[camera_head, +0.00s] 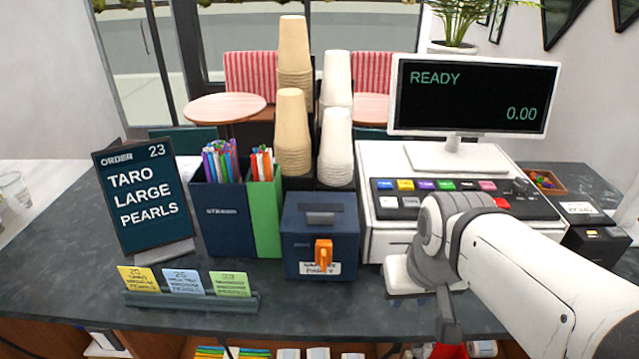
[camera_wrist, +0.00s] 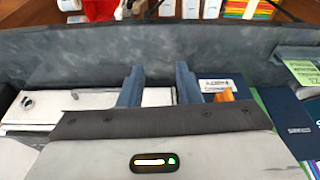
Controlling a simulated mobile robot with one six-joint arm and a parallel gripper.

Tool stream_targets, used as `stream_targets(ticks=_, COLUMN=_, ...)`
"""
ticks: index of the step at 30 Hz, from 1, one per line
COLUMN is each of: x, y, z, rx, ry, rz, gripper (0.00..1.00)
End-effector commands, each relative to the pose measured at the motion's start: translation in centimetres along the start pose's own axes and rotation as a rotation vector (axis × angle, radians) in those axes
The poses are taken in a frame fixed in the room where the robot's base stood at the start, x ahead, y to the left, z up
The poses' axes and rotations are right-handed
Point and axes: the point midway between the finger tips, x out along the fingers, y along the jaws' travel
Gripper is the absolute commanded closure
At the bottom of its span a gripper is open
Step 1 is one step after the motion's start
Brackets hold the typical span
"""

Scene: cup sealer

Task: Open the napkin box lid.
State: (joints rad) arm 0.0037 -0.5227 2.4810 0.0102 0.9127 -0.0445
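The napkin box is a dark blue box (camera_head: 298,257) in the middle of the counter in the head view. Its lid (camera_head: 345,207) lies flat on top, with a grey raised handle (camera_head: 320,214). An orange latch (camera_head: 323,252) and a white label are on its front. In the wrist view, the label (camera_wrist: 218,85) and part of the orange latch show beyond one finger; most of the box is hidden. My gripper (camera_wrist: 159,85) is open and empty, its two blue-grey fingers apart. In the head view my wrist is right of the box, not touching it.
The register (camera_head: 377,240) with its screen (camera_head: 472,97) stands right of the box, close to my arm. Cup stacks (camera_head: 293,130) rise behind it. A straw holder (camera_head: 222,220) is on its left. A card rack (camera_head: 190,303) lies at front left. The counter before the box is clear.

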Motion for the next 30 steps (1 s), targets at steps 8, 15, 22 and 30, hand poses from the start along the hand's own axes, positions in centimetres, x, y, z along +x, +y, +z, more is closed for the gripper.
stream_targets(ticks=8, x=-2.3, y=-2.8, z=-8.0, rx=-0.478, ry=-0.052, rz=-0.148, gripper=0.69)
stream_targets(ticks=15, x=-3.4, y=-6.9, z=-16.3, rx=-1.040, ry=-0.005, rz=-0.355, gripper=0.69)
stream_targets(ticks=22, x=-3.6, y=-9.2, z=-20.4, rx=-1.355, ry=0.079, rz=-0.471, gripper=0.69)
stream_targets(ticks=30, x=-1.8, y=-10.6, z=-20.5, rx=-1.420, ry=0.098, rz=-0.495, gripper=0.69)
